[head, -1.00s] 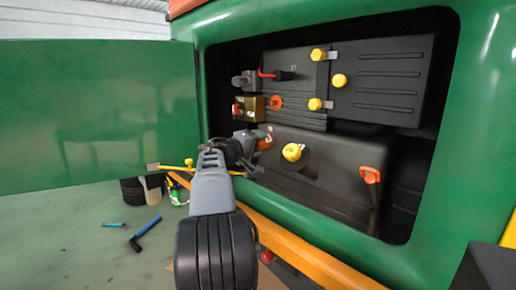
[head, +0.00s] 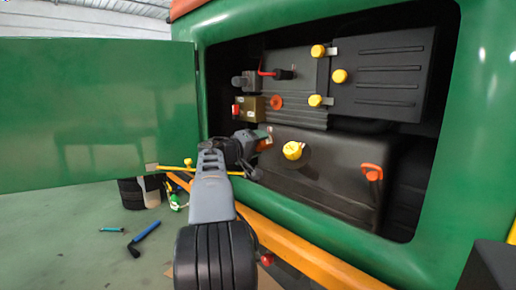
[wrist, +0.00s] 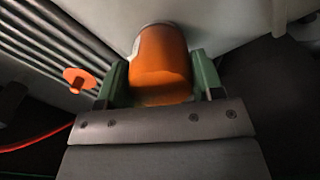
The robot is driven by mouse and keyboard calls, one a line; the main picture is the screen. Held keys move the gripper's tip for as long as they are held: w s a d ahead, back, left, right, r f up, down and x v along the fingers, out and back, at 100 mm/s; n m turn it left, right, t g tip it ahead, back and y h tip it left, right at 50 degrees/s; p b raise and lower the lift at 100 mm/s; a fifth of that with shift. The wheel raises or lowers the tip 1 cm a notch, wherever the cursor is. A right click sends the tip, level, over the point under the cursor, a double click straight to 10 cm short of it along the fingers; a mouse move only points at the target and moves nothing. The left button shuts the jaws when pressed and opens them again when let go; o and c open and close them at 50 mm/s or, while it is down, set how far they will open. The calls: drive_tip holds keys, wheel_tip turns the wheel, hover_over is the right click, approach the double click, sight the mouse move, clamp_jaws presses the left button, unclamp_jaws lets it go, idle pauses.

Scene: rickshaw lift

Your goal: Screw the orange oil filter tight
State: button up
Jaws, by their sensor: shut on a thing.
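The orange oil filter (wrist: 160,66) fills the upper middle of the wrist view, with its far end against a pale surface. My gripper (wrist: 160,82) has its two green fingers on either side of the filter and is shut on it. In the head view my gripper (head: 262,140) reaches into the engine bay, left of the yellow cap on the black tank. Only a small orange part of the filter (head: 266,143) shows there, as the gripper hides most of it. The filter's thread and seat are hidden.
An orange round cap (wrist: 79,78) is left of the filter in the wrist view. A yellow cap (head: 293,150) and an orange handle (head: 372,172) are on the black tank (head: 325,185). The green door (head: 95,115) stands open at left. Tools lie on the floor.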

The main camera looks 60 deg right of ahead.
drive_tip(key=o, duration=0.8)
drive_tip(key=shift+s+r, duration=0.2)
drive_tip(key=shift+r, duration=0.1)
drive_tip(key=shift+c, duration=0.2)
drive_tip(key=o, duration=0.4)
drive_tip(key=shift+w+f, duration=0.15)
drive_tip(key=shift+f, duration=0.05)
drive_tip(key=shift+c, duration=0.2)
drive_tip(key=shift+c, duration=0.8)
drive_tip(key=shift+f, duration=0.1)
drive_tip(key=shift+w+a+f+b, duration=0.15)
drive_tip(key=shift+a+f+b, duration=0.05)
drive_tip(key=shift+a+b, duration=0.2)
drive_tip(key=b+v, duration=0.2)
drive_tip(key=v, duration=0.5)
drive_tip(key=shift+r+b, duration=0.3)
drive_tip(key=shift+b, duration=0.05)
drive_tip(key=shift+a, duration=0.15)
